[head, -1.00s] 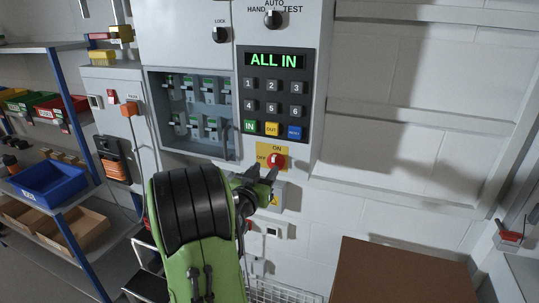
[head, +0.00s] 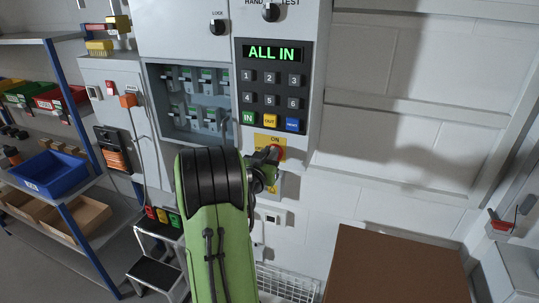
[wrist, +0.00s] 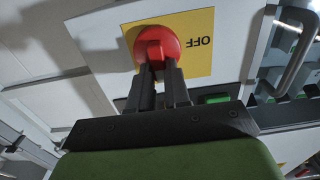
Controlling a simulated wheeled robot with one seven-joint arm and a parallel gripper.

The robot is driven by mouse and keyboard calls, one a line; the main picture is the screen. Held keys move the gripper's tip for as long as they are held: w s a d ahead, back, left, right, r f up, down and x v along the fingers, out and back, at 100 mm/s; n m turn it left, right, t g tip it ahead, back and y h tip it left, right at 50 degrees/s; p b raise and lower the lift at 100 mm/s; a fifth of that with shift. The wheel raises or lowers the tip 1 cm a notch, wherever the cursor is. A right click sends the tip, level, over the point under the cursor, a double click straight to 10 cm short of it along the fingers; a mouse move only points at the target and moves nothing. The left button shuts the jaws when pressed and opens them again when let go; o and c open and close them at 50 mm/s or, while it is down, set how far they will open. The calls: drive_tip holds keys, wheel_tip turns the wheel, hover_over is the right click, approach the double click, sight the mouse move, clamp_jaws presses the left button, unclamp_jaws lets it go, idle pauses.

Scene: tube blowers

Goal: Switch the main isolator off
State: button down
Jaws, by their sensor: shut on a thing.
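The main isolator is a red rotary knob (wrist: 156,44) on a yellow plate (wrist: 196,28) marked OFF in the wrist view. In the head view the yellow plate (head: 270,141) shows its ON label, below the keypad, and the knob is mostly hidden behind my gripper. My gripper (wrist: 159,72) is shut on the knob's raised grip, one finger on each side. In the head view my gripper (head: 271,158) reaches the plate from below left.
The keypad panel (head: 271,88) above reads ALL IN. An open breaker box (head: 190,104) is to its left. A brown box top (head: 395,264) stands at the lower right. Shelves with bins (head: 48,175) are at the far left.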

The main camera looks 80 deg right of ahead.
drive_tip(key=shift+n, duration=0.3)
drive_tip(key=shift+w+f+n+p, duration=0.1)
drive_tip(key=shift+w+f+n, duration=0.2)
drive_tip(key=shift+n, duration=2.55)
drive_tip(key=shift+w+f+n+p, duration=0.15)
drive_tip(key=shift+w+f+n, duration=0.15)
drive_tip(key=shift+n, duration=2.6)
drive_tip(key=shift+w+f+n+p, duration=0.1)
drive_tip(key=shift+w+f+n, duration=0.2)
drive_tip(key=shift+n, duration=2.55)
drive_tip(key=shift+f, duration=0.1)
drive_tip(key=c, duration=1.1)
unclamp_jaws()
